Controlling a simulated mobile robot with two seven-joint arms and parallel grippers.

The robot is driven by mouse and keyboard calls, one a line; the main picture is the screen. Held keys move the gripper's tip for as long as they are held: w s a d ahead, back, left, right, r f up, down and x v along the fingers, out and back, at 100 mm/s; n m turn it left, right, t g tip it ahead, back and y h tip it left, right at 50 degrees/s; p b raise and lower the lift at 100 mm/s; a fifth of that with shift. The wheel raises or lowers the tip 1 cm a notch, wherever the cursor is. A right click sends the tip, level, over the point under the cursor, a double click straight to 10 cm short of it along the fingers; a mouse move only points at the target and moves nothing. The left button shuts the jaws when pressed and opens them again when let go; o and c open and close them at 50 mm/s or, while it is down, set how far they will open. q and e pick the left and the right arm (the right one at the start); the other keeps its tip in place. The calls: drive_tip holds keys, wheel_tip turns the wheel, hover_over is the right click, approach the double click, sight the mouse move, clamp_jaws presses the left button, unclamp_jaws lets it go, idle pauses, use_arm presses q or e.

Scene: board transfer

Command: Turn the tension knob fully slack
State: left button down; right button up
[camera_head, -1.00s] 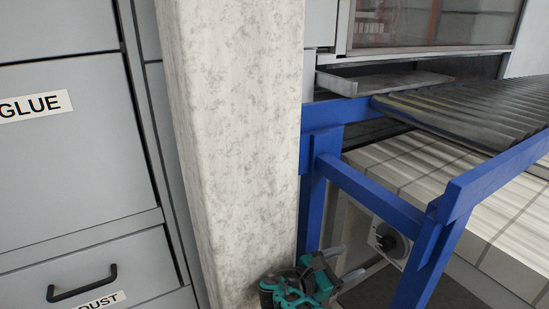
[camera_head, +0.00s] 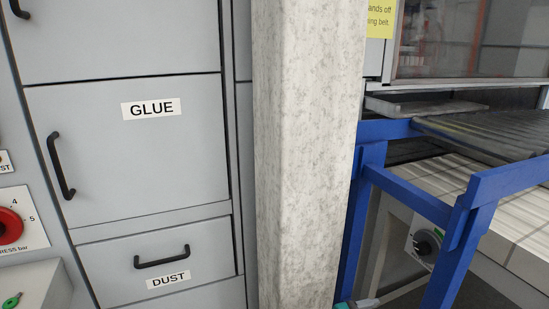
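A round black knob (camera_head: 427,243) sits on a pale plate on the side of the belt machine, below the blue frame. The plate's lettering is too small to read, so I cannot confirm it is the tension knob. Only a teal sliver and a pale finger of a gripper (camera_head: 366,303) show at the bottom edge, left of and below the knob and apart from it in the picture. It looks like my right gripper; its opening cannot be made out. My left gripper is out of view.
A concrete pillar (camera_head: 305,150) stands left of the blue frame (camera_head: 455,235). Grey cabinets with a GLUE door (camera_head: 140,160) and DUST drawer (camera_head: 160,285) fill the left. A red knob (camera_head: 8,226) marked PRESS bar and a green control (camera_head: 12,300) are far left.

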drive_tip(key=s+a+f+m+y, duration=0.4)
drive_tip(key=s+f+m+y, duration=0.2)
drive_tip(key=s+f+y, duration=0.6)
use_arm(q)
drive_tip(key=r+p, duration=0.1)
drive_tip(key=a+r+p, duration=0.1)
drive_tip(key=p, duration=0.1)
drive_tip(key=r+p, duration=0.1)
drive_tip(key=p, duration=0.1)
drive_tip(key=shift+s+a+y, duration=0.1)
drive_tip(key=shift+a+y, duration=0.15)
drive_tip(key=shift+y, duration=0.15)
use_arm(e)
drive_tip(key=s+r+m+t+y, duration=0.2)
drive_tip(key=s+r+m, duration=0.2)
drive_tip(key=r+m, duration=0.1)
drive_tip(key=s+a+r+m+t+y, duration=0.1)
drive_tip(key=s+r+m+t+y, duration=0.1)
drive_tip(key=r+m, duration=0.4)
wheel_tip(320, 180, up, 2)
drive_tip(key=shift+s+a+t, duration=0.15)
drive_tip(key=shift+s+t, duration=0.35)
drive_tip(key=shift+s, duration=0.65)
